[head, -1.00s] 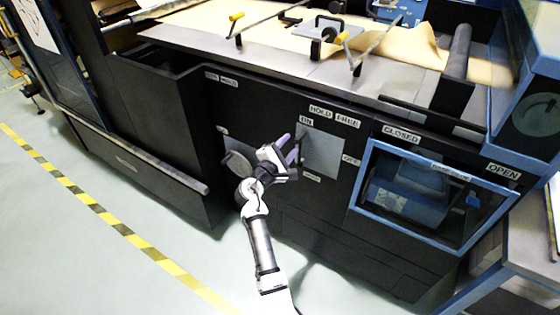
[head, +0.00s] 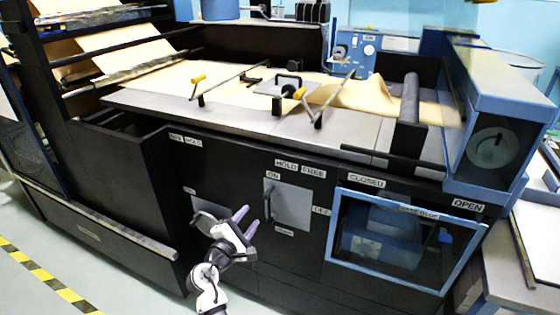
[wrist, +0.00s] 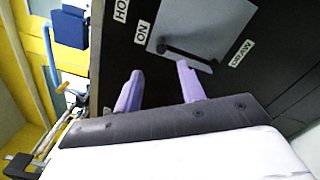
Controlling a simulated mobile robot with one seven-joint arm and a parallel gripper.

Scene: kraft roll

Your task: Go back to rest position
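My gripper (head: 245,222) is in front of the black machine panel in the head view, with its two purple fingers spread apart and nothing between them. In the wrist view the gripper (wrist: 158,88) also shows its fingers apart and empty. The grey switch plate (head: 291,205) with a dark handle (head: 267,206) is just beyond and to the right of the fingertips.
A blue-framed window (head: 338,240) is on the panel's right, under CLOSED and OPEN labels. Brown paper (head: 235,93) and yellow-tipped levers (head: 197,80) lie on the machine top (head: 140,101). Clear floor (head: 130,278) with a yellow-black stripe (head: 40,275) is at lower left.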

